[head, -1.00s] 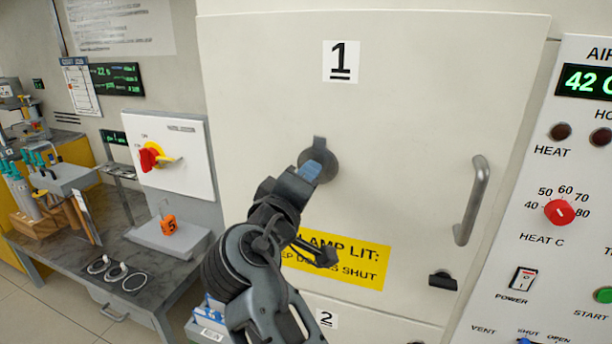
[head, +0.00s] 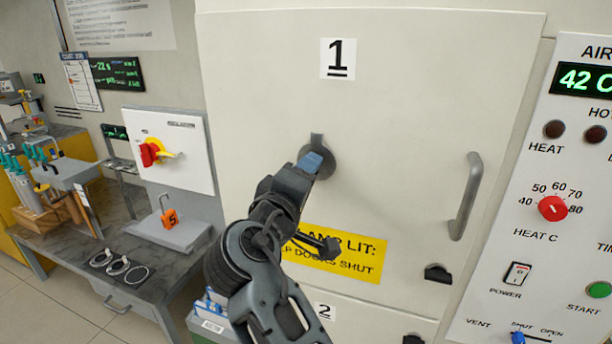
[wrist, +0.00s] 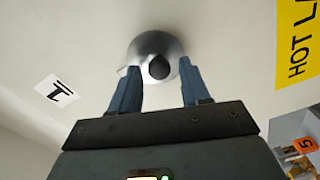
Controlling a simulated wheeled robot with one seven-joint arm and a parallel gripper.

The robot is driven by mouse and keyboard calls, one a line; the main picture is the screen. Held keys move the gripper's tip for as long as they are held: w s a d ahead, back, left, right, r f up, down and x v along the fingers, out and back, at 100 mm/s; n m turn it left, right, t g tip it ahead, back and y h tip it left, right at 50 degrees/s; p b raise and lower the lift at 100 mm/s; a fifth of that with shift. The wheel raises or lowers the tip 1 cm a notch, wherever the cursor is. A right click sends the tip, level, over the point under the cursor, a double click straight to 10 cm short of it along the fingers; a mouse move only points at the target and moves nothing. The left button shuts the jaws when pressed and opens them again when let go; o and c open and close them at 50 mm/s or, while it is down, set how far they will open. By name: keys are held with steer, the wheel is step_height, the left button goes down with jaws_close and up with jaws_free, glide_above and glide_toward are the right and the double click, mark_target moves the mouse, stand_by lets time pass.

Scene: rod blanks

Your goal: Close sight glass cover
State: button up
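The sight glass cover (head: 327,172) appears as a round grey disc with a small tab at its top, on the pale door marked 1. In the wrist view the disc (wrist: 150,42) is shiny, with a dark round knob or spot (wrist: 158,67) on it. My gripper (head: 314,162) is at the disc and hides its lower left part. In the wrist view my gripper (wrist: 160,66) is open, with one blue finger on each side of the dark spot. I cannot tell whether the fingers touch the disc.
The door has a vertical handle (head: 466,197) at right and a yellow lamp label (head: 345,256) below the disc. A control panel (head: 540,150) stands to the right. A bench (head: 75,240) with tools and a wall box with a red-yellow switch (head: 152,153) are at left.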

steer(key=shift+o, duration=0.2)
steer(key=b+v, duration=0.1)
steer(key=v, duration=0.6)
steer(key=shift+s+b, duration=0.35)
steer(key=shift+a, duration=0.1)
